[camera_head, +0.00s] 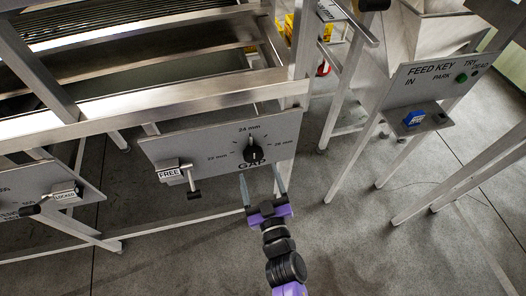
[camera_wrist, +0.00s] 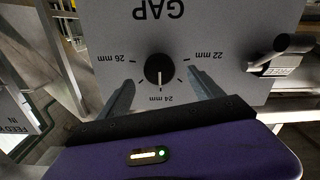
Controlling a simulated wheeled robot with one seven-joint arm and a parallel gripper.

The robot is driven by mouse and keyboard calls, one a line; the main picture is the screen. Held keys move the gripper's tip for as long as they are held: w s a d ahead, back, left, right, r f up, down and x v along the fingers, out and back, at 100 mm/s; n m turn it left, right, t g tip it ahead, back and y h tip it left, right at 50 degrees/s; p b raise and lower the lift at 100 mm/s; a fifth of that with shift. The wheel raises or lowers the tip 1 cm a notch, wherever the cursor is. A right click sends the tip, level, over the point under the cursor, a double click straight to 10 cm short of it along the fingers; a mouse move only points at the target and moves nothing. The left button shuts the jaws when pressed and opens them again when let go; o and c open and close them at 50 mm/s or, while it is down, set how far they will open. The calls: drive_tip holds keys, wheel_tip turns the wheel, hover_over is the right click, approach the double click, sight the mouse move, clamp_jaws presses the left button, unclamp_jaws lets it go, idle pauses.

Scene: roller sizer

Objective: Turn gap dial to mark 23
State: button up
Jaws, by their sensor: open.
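The gap dial (camera_head: 253,152) is a black round knob on a grey panel (camera_head: 220,137) labelled GAP, with marks for 22, 24 and 26 mm. In the wrist view, which shows the panel upside down, the white pointer line on the dial (camera_wrist: 159,70) points at or very near the 24 mm mark. My gripper (camera_head: 259,170) is open and empty, just below the dial in the head view. In the wrist view my gripper's fingers (camera_wrist: 160,78) stand on either side of the dial, apart from it.
A lever (camera_head: 193,188) with a FREE tag (camera_head: 169,173) sits left of the dial. A LOCKED lever (camera_head: 65,196) is on another panel further left. A feed key panel (camera_head: 432,80) with a blue key (camera_head: 413,118) stands right. A metal frame rail (camera_head: 200,105) runs above the dial panel.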

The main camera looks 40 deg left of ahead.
sight(255, 158)
drive_tip(key=b+x, duration=0.1)
drive_tip(key=x, duration=0.6)
drive_tip(key=shift+w+b, duration=0.15)
drive_tip(key=shift+b, duration=0.25)
drive_tip(key=c, duration=1.4)
drive_tip(key=shift+o, duration=0.2)
drive_tip(key=shift+f, duration=0.1)
drive_tip(key=n+b, duration=0.1)
drive_tip(key=n, duration=0.3)
drive_tip(key=shift+d+n+b, duration=0.15)
drive_tip(key=shift+n+b, duration=0.2)
drive_tip(key=shift+n, duration=0.05)
drive_tip(key=n+b, duration=0.1)
drive_tip(key=n, duration=0.3)
drive_tip(key=shift+n, duration=0.4)
